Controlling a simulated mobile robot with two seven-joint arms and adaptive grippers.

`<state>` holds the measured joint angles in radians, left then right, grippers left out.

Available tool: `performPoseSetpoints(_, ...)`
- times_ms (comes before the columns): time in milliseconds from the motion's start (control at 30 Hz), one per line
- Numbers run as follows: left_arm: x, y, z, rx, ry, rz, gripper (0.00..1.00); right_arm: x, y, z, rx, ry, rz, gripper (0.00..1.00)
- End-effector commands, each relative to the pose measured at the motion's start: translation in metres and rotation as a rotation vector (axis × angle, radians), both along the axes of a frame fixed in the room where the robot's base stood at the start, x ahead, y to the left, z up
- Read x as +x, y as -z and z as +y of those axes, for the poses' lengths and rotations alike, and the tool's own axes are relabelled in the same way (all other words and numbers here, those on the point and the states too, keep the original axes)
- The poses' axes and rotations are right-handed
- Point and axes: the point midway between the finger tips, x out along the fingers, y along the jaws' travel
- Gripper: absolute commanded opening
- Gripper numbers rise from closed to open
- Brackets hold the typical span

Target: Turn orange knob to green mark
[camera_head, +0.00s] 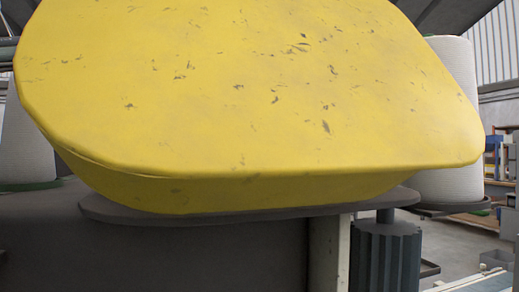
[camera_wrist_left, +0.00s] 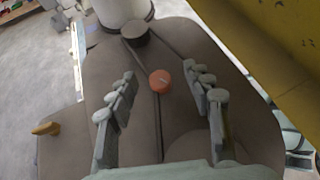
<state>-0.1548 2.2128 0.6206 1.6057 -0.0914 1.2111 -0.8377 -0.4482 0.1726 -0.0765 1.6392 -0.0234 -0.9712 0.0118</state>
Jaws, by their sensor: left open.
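The orange knob (camera_wrist_left: 160,82) is small and round, with a small pale mark on its face. It shows in the left wrist view on a dark brown-grey machine panel (camera_wrist_left: 185,130). My left gripper (camera_wrist_left: 160,75) is open, with one finger on each side of the knob in the picture and a gap on both sides. I cannot tell how far the fingertips are above the panel. I cannot make out a green mark in either view. The head view shows neither the knob nor a gripper. My right gripper is in neither view.
A large scuffed yellow cover (camera_head: 250,90) fills most of the head view and also borders the right of the wrist view (camera_wrist_left: 265,40). A dark round knob (camera_wrist_left: 135,33) and a white cylinder (camera_wrist_left: 122,10) lie beyond the orange knob. A yellow-orange handle (camera_wrist_left: 46,128) is at left.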

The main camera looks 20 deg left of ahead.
Motion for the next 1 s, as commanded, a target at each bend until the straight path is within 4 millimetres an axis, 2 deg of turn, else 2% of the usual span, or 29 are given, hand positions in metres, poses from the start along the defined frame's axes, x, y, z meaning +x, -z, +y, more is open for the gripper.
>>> performPoseSetpoints(33, -0.010, 0.009, 0.009, 0.005, -0.086, -0.013, 0.50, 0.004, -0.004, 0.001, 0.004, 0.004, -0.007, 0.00)
performPoseSetpoints(100, -0.016, 0.019, 0.017, -0.001, -0.212, -0.034, 0.50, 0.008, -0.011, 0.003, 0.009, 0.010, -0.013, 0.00)
performPoseSetpoints(200, -0.024, 0.027, 0.019, -0.038, -0.332, -0.076, 0.50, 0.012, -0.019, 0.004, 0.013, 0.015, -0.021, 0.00)
performPoseSetpoints(400, -0.031, 0.028, 0.013, -0.099, -0.413, -0.124, 0.50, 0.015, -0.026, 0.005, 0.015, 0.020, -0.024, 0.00)
performPoseSetpoints(533, -0.024, 0.032, 0.005, -0.099, -0.420, -0.125, 0.50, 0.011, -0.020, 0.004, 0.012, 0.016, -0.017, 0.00)
performPoseSetpoints(800, 0.002, 0.049, -0.024, -0.096, -0.417, -0.121, 0.50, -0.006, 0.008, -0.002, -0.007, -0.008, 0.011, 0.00)
performPoseSetpoints(1000, 0.015, 0.056, -0.038, -0.099, -0.418, -0.125, 0.50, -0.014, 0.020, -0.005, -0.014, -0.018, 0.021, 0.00)
